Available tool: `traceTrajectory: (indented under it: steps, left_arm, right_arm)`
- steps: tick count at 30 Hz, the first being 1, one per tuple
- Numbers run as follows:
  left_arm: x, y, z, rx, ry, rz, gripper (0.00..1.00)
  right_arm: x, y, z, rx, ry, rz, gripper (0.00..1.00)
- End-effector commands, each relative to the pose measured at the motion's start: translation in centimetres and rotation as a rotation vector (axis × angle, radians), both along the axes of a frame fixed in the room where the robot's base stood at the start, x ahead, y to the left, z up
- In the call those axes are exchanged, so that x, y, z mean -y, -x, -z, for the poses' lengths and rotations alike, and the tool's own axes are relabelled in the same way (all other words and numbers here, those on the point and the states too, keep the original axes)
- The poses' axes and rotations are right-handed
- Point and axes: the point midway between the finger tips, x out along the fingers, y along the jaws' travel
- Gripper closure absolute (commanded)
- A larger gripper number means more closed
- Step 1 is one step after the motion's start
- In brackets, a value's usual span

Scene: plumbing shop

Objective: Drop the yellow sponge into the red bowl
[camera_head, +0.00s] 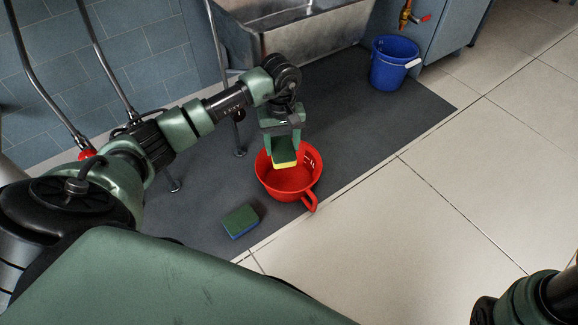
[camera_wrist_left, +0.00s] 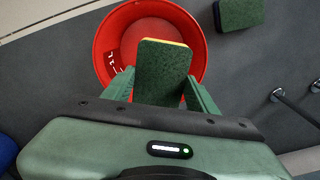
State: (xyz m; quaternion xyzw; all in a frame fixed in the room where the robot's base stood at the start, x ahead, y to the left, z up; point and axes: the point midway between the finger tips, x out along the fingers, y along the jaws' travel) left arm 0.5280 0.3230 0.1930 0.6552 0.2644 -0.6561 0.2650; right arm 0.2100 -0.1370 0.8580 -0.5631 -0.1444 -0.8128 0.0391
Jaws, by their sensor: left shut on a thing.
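The yellow sponge (camera_head: 284,157) has a dark green top layer and a thin yellow edge. My left gripper (camera_head: 283,145) is shut on it and holds it over the red bowl (camera_head: 289,186), which stands on the dark mat and has a handle pointing down and right. In the left wrist view the sponge (camera_wrist_left: 162,72) sits between the fingers of my left gripper (camera_wrist_left: 161,88), with the red bowl (camera_wrist_left: 112,48) behind it. How high the sponge is above the bowl's bottom is hard to tell. The gripper of my right arm is not in view.
A second sponge, blue with a green top (camera_head: 241,220), lies on the dark mat (camera_head: 330,110) in front of the bowl. A blue bucket (camera_head: 394,64) stands at the back right. A metal sink (camera_head: 300,28) on legs is behind. Tiled floor at right is clear.

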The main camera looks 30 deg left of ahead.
Motion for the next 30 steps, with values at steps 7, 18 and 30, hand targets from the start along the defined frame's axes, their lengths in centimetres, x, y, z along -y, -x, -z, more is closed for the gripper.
traceTrajectory:
  steps: [7,18,30]
  left_arm:
    - [0.0,0.0,0.3,0.001,-0.001,0.0,0.78]
    - [0.0,0.0,0.3,-0.001,-0.001,0.0,0.17]
    - [-0.1,0.0,-2.9,0.001,-0.003,-0.001,0.17]
  right_arm:
    - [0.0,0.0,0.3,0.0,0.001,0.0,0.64]
    - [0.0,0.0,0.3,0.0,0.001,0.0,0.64]
    - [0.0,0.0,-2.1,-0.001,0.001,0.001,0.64]
